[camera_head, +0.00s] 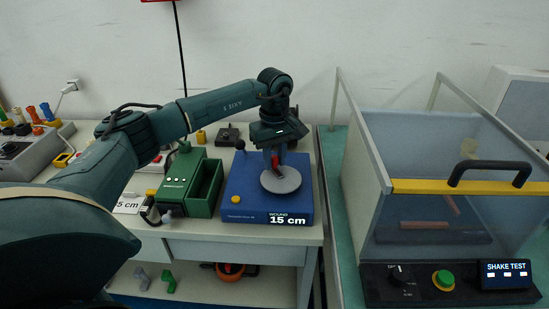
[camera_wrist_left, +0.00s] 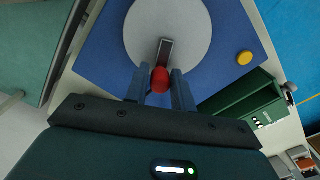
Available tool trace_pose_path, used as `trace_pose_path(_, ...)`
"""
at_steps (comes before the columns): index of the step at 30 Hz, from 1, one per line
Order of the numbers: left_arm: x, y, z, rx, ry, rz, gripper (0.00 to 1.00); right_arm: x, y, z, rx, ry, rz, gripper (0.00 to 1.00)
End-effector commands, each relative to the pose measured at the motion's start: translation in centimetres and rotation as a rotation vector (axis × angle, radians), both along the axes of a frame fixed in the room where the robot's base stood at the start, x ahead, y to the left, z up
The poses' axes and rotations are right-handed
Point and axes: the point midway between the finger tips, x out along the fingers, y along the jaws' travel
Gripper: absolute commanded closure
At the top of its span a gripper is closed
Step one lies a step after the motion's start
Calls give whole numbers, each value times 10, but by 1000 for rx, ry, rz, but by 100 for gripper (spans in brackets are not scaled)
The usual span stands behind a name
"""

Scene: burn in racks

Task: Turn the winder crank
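The winder is a blue box (camera_head: 240,203) with a grey disc (camera_head: 289,182) on top and a front label reading "WOUND 15 cm". It also shows in the left wrist view as a blue surface (camera_wrist_left: 105,50) with the grey disc (camera_wrist_left: 190,20). A short dark crank arm (camera_wrist_left: 165,50) lies over the disc and carries a red knob (camera_wrist_left: 160,80). My left gripper (camera_head: 274,160) points down over the disc. In the left wrist view its two fingers (camera_wrist_left: 160,88) stand on either side of the red knob and appear closed against it. My right gripper is out of view.
A clear shake-test enclosure (camera_head: 440,187) with a black handle stands to the right. Small dark and yellow items lie behind the winder. A shelf below holds green and orange things.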

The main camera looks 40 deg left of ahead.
Motion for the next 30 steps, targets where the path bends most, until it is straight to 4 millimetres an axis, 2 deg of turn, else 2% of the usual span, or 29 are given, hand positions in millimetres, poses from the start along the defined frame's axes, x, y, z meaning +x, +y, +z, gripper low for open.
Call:
trace_pose_path(1,0,0,0,0,0,0,71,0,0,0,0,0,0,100)
trace_pose_path(6,0,0,-1,0,1,0,58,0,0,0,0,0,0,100)
trace_pose_path(13,0,0,0,1,2,0,58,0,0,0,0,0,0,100)
trace_pose_path(16,0,0,6,1,0,0,58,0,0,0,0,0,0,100)
trace_pose_path(20,0,0,26,1,-3,0,58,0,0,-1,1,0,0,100)
trace_pose_path(30,0,0,101,0,-2,0,58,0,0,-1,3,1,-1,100)
